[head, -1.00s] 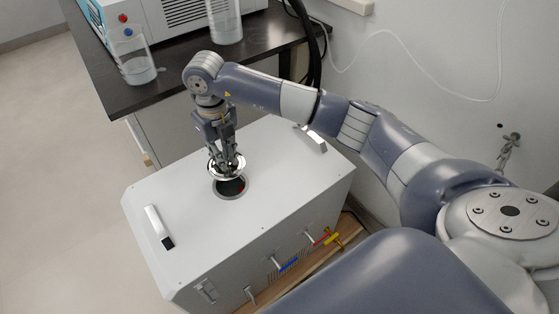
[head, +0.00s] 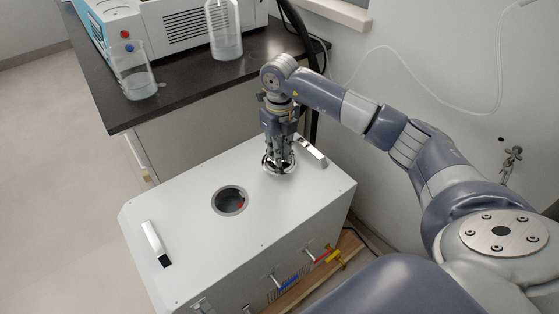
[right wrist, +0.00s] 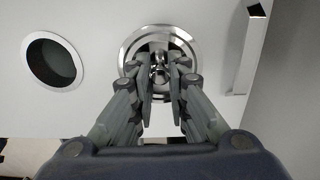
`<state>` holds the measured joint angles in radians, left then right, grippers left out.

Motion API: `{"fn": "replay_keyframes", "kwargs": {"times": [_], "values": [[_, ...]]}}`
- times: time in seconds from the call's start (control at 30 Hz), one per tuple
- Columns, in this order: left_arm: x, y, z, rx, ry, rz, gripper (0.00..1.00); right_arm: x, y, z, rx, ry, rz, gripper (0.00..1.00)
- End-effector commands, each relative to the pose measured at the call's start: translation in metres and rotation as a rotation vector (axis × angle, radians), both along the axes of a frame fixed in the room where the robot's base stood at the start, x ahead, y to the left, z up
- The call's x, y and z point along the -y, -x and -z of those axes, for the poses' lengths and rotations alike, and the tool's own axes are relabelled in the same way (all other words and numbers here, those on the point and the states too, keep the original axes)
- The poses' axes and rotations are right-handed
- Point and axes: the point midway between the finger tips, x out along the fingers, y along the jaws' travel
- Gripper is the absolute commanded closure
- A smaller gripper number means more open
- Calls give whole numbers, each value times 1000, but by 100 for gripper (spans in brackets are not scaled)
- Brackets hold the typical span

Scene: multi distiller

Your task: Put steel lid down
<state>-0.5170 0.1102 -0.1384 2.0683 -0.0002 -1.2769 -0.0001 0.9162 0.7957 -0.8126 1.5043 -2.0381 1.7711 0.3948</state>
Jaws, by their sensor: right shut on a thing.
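The steel lid (head: 279,170) is a round, shiny disc with a small knob. It is at the top of the white box (head: 190,235), right of the round opening (head: 230,201) and near the right-hand handle. My right gripper (head: 279,160) is shut on the lid's knob from above. In the right wrist view the lid (right wrist: 132,47) lies between and beyond my fingertips (right wrist: 161,75), with the dark opening (right wrist: 52,62) to its left. The lid is on or just above the box top; I cannot tell which. My left gripper is not in view.
Two metal handles stand on the box top, one at left (head: 155,243) and one at right (head: 311,152), close to the lid. A dark bench (head: 185,90) with glass vessels (head: 136,80) stands behind. Coloured valves (head: 328,256) stick out from the box front.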

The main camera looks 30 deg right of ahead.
Motion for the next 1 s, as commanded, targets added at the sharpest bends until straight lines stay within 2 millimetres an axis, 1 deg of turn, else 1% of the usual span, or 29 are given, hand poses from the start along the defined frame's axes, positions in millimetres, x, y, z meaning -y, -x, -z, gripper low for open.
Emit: {"fn": "replay_keyframes", "kwargs": {"times": [0.07, 0.13, 0.23, 0.63, 0.67, 0.7, 0.73, 0.77, 1.0], "values": [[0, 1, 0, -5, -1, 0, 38, 0, 1, 10, -3, -1, 0, 100], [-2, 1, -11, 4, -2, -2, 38, -1, 1, 21, -4, -1, 1, 100], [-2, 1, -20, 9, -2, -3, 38, 0, 1, 33, -3, 0, 1, 100], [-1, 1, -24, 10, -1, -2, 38, 0, 0, 36, 0, 0, 1, 100], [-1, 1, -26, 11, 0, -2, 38, 0, 0, 36, -1, 0, 1, 82], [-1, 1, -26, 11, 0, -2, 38, 0, 0, 36, -1, 0, 1, 73], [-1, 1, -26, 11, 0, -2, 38, 0, 0, 36, -1, 0, 1, 67], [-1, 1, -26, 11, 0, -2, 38, 0, 0, 36, -1, 0, 1, 65], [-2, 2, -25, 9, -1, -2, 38, 0, 0, 36, -1, 1, 1, 65]]}}
